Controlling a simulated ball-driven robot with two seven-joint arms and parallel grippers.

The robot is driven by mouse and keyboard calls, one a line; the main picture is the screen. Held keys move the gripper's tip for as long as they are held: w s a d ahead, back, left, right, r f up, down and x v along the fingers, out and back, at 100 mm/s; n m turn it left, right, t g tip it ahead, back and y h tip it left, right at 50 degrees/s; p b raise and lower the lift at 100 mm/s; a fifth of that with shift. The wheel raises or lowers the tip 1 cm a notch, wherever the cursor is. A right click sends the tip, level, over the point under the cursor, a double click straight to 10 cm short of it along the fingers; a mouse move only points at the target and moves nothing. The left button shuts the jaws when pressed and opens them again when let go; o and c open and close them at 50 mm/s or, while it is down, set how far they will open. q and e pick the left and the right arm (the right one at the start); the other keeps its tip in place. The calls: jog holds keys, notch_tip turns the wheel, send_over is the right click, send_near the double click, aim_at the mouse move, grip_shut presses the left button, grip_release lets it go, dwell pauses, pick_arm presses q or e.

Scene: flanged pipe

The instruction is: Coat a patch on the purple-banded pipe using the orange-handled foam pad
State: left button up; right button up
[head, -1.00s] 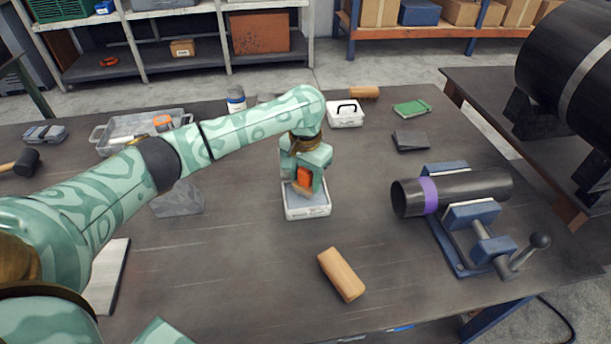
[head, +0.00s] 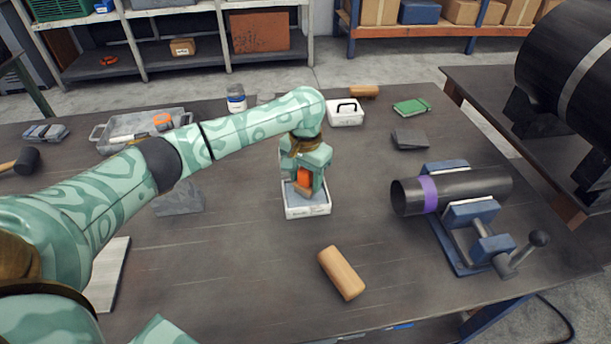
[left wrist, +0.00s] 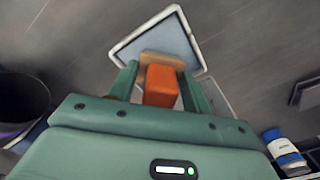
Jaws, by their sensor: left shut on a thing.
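My left gripper (head: 304,179) is shut on the orange handle of the foam pad (head: 304,178) and points down at the white tray (head: 308,211). The foam pad (left wrist: 162,87) shows between the fingers in the left wrist view, over or in the tray (left wrist: 194,38), which has a grey inside. Whether the pad touches the tray's floor I cannot tell. The purple-banded pipe (head: 475,187) is black and lies in a blue vise (head: 470,215) at the right of the table. Its purple band (head: 429,194) is near its open left end. My right gripper is not in view.
A wooden block (head: 341,273) lies in front of the tray. A white case (head: 345,113), a green pad (head: 411,107) and a dark block (head: 410,139) sit behind. A large black pipe (head: 570,75) stands at the right. The table between tray and vise is clear.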

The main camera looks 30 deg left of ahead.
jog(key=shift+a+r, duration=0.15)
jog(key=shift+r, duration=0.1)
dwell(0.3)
pick_arm(q)
jog(key=shift+s+f+p, duration=0.25)
jog(key=shift+f+p, duration=0.05)
jog(key=shift+p, duration=1)
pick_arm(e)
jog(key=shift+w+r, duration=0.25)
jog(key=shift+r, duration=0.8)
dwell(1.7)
pick_arm(q)
jog(key=r+p, duration=0.2)
jog(key=p, duration=0.1)
jog(key=shift+w+a+r, duration=0.1)
jog(key=shift+w+r, duration=0.1)
jog(key=shift+r, duration=0.15)
jog(key=shift+r+p, duration=0.65)
jog(key=shift+p, duration=0.25)
notch_tip(320, 180, up, 4)
jog(key=p, duration=0.4)
jog(key=shift+f+p, duration=0.25)
jog(key=shift+p, duration=0.1)
jog(key=shift+f, duration=0.1)
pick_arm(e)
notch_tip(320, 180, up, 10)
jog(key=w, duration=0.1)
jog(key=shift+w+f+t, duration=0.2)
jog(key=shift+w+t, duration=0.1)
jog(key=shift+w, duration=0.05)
